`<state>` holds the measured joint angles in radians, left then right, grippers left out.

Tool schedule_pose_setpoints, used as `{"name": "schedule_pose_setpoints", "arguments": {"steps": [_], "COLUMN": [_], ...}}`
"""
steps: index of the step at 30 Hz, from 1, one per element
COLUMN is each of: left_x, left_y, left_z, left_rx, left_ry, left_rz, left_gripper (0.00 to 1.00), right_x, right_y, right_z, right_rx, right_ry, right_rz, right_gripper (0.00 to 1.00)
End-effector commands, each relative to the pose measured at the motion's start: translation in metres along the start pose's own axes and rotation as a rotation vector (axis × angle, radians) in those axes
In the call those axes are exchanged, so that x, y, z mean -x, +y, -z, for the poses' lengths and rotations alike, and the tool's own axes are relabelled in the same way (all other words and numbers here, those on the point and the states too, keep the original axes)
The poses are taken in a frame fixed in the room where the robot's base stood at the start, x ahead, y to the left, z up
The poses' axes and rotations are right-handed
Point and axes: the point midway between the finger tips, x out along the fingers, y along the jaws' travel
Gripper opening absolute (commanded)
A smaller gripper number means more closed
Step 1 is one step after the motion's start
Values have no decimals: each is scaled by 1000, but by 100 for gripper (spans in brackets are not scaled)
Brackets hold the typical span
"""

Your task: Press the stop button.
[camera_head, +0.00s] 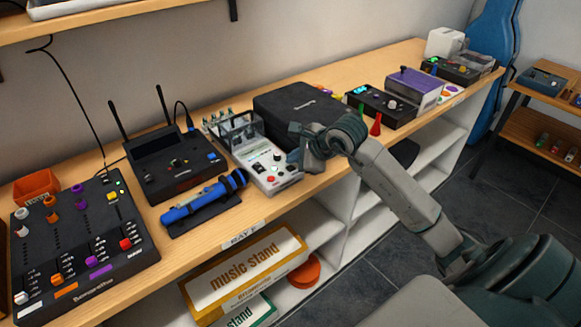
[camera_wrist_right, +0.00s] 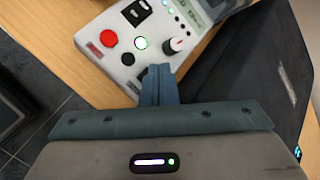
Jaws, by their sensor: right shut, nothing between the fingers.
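A white instrument box (camera_head: 283,180) stands on the wooden shelf top; it also fills the top of the right wrist view (camera_wrist_right: 95,15). The red button also shows in the head view (camera_head: 270,179). No readable label tells which is the stop button. My right gripper (camera_head: 296,160) is shut and empty; in the wrist view its fingertips (camera_wrist_right: 158,74) appear just below the ringed button. Contact cannot be told. My left gripper is out of view.
A black case (camera_head: 300,105) lies behind my right gripper. A blue cylindrical device (camera_head: 203,200), a black unit with antennas (camera_head: 170,165) and a black mixer (camera_head: 75,235) stand to the left. More devices (camera_head: 380,103) stand to the right.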

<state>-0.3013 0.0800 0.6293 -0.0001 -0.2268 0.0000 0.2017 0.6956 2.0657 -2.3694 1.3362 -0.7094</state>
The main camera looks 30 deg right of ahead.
Motion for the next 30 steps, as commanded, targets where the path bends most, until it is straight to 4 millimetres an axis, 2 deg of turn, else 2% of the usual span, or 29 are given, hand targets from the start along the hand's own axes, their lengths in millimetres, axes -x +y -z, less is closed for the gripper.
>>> {"name": "schedule_pose_setpoints", "arguments": {"steps": [5,18,30], "left_x": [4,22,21], "left_y": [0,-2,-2], "left_z": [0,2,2], "left_rx": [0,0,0], "left_ry": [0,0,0], "left_rz": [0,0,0], "left_gripper": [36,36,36], "right_x": [5,34,35], "right_y": [-4,-25,-25], "right_z": [-4,-25,-25], "right_rx": [1,1,0], "right_ry": [-1,0,0], "right_rz": [1,1,0], "right_gripper": [0,0,0]}}
